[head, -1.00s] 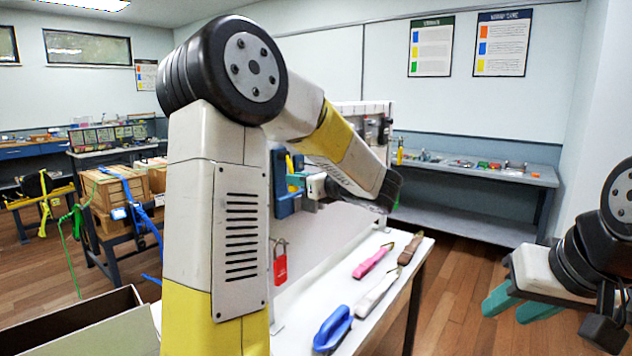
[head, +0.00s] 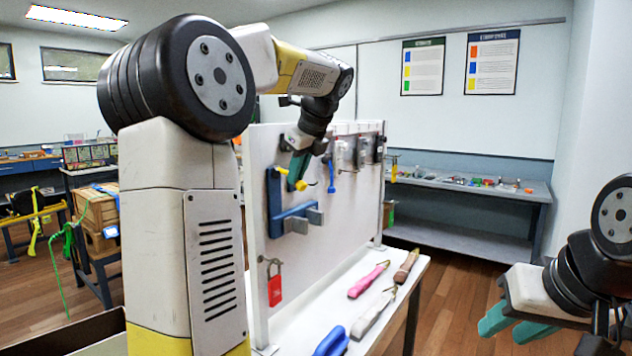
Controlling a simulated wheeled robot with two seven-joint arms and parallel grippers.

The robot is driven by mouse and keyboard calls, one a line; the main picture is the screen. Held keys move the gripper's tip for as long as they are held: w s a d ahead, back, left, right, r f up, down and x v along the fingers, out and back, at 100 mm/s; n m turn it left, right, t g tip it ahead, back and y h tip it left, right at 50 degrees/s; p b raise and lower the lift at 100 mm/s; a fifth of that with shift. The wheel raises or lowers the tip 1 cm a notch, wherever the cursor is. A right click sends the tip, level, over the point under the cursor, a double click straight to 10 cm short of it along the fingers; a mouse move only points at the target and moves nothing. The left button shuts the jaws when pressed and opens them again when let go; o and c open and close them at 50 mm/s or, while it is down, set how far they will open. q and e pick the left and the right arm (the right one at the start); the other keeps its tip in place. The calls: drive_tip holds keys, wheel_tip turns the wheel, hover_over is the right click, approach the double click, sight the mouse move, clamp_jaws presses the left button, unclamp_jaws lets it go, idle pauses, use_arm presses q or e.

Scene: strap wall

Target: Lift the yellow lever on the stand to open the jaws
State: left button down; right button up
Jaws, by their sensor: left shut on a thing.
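The blue stand (head: 274,205) is fixed to the white upright board. Its yellow lever (head: 301,185) shows at the top, partly hidden behind teal fingers. Grey jaw blocks (head: 296,225) stick out from the stand's lower arm; I cannot tell how far apart they are. My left gripper (head: 298,168) reaches down from above, its teal fingers shut on the yellow lever. My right gripper (head: 516,326) is at the lower right, well away from the board, its teal fingers apart and empty.
A small blue item (head: 331,176) and several dark devices hang to the right. On the white shelf (head: 325,308) below lie pink (head: 368,280), white (head: 373,313), brown and blue-handled tools. Floor between shelf and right gripper is clear.

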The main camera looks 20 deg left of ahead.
use_arm(q)
drive_tip(key=shift+w+a+r+g+h, duration=0.1)
drive_tip(key=shift+a+r+g+h, duration=0.2)
drive_tip(key=shift+r+h, duration=0.5)
drive_tip(key=shift+w+a+r+g+h, duration=0.15)
drive_tip(key=shift+r+g+h, duration=0.3)
drive_tip(key=shift+h, duration=0.65)
drive_tip(key=shift+a, duration=0.1)
drive_tip(key=c, duration=1.5)
unclamp_jaws()
drive_tip(key=v, duration=0.7)
drive_tip(key=shift+r, duration=0.4)
drive_tip(key=shift+s, duration=0.15)
